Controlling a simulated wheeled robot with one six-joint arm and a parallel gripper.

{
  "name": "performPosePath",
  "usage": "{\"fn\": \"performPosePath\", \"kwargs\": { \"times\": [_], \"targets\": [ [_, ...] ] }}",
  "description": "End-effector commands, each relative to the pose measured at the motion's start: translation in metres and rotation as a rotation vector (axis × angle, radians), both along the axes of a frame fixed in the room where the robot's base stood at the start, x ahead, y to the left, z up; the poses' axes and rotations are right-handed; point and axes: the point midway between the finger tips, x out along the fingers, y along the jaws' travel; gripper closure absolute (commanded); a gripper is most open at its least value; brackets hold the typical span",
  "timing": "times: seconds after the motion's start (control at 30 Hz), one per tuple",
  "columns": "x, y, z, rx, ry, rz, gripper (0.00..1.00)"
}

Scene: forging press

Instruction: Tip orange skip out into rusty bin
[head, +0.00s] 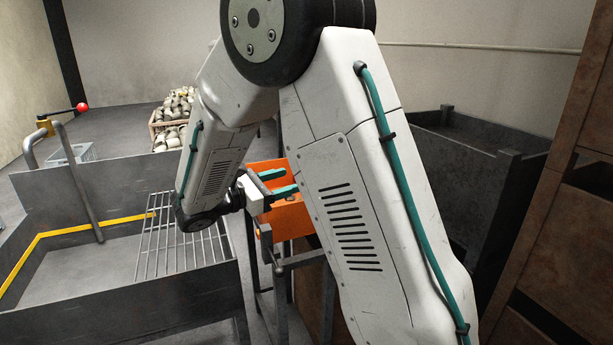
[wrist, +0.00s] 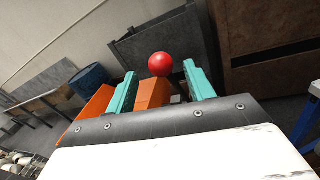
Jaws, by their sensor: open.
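The orange skip (head: 290,220) sits on a dark metal stand in the head view, partly hidden by my arm. Its orange side (wrist: 97,108) shows at the left in the wrist view. My gripper (head: 290,181) is open at the skip, its teal fingers apart. In the wrist view, a red ball knob (wrist: 161,64) and an orange block (wrist: 153,94) show between the fingers (wrist: 160,75). Neither looks gripped; I cannot tell whether the fingers touch them. A rusty brown box-like structure (wrist: 262,68) stands at the right, also in the head view (head: 562,235). Its inside is hidden.
A dark grey open bin (head: 465,165) stands right of my arm. At left are a grey walled tank with a wire grate (head: 165,245), a red-knobbed lever (head: 82,107) and a crate of metal parts (head: 170,135). A blue drum (wrist: 92,80) stands behind the skip.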

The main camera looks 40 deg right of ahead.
Motion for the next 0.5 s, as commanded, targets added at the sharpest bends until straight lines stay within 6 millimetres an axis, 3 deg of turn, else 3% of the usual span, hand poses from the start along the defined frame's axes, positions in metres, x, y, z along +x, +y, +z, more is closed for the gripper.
{"fn": "performPosePath", "kwargs": {
  "times": [0.3,0.5],
  "targets": [
    [-0.006,-0.051,0.0,0.002,0.0,-0.005,0.47],
    [-0.007,-0.066,0.0,0.003,0.0,-0.003,0.47]
  ]
}}
